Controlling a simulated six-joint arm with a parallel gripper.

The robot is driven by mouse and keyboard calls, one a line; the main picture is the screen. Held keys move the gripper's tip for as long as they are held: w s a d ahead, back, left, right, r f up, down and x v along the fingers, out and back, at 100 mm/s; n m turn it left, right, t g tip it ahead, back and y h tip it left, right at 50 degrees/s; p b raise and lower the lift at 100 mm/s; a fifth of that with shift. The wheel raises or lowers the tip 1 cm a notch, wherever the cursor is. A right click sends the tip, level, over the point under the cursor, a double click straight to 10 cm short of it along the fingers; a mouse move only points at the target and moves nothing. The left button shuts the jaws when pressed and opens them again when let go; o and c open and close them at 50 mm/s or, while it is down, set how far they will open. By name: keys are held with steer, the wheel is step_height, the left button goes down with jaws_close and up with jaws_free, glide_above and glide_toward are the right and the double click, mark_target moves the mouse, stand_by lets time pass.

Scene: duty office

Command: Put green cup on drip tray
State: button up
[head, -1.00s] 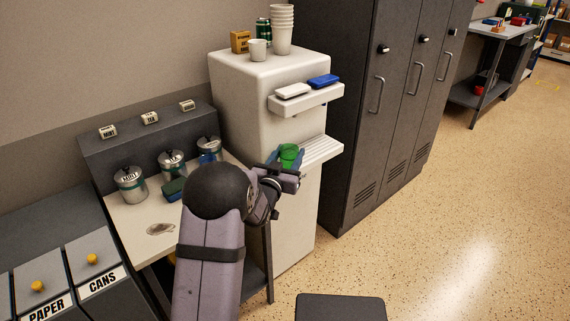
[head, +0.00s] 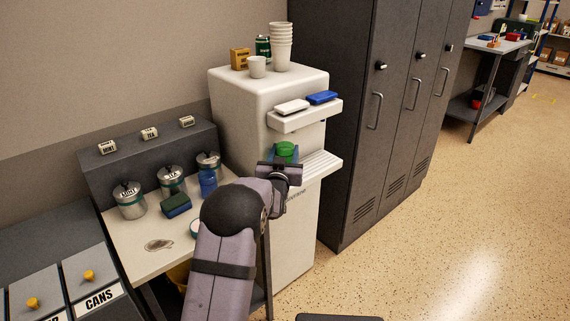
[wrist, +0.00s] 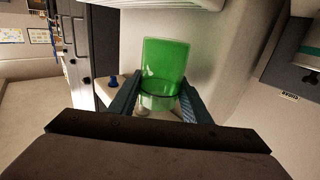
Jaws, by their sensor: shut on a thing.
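The green cup (head: 286,149) is between the fingers of my gripper (head: 284,158), in front of the white dispenser's recess. It also shows in the wrist view (wrist: 164,68), translucent green, with my gripper's blue-grey fingers (wrist: 160,92) shut on its two sides. The drip tray (head: 322,164) is the white slatted ledge sticking out of the dispenser, with its right part bare. The cup is at the tray's left part. My gripper and wrist hide that part, so I cannot tell whether the cup touches the tray.
Above the recess, a white shelf (head: 303,118) holds a white and a blue item. The dispenser (head: 245,100) carries cups, a can and a box on top. To the left, a counter (head: 130,235) holds canisters, a blue bottle (head: 208,182) and a sponge. Dark lockers (head: 350,130) stand right.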

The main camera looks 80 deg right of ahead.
steer(key=shift+f, duration=2)
steer(key=shift+f, duration=0.2)
steer(key=o, duration=0.7)
steer(key=shift+o, duration=0.2)
steer(key=shift+r, duration=0.15)
steer(key=shift+r, duration=0.15)
steer(key=a, duration=1.2)
steer(key=shift+w+b, duration=0.25)
steer(key=shift+b, duration=0.1)
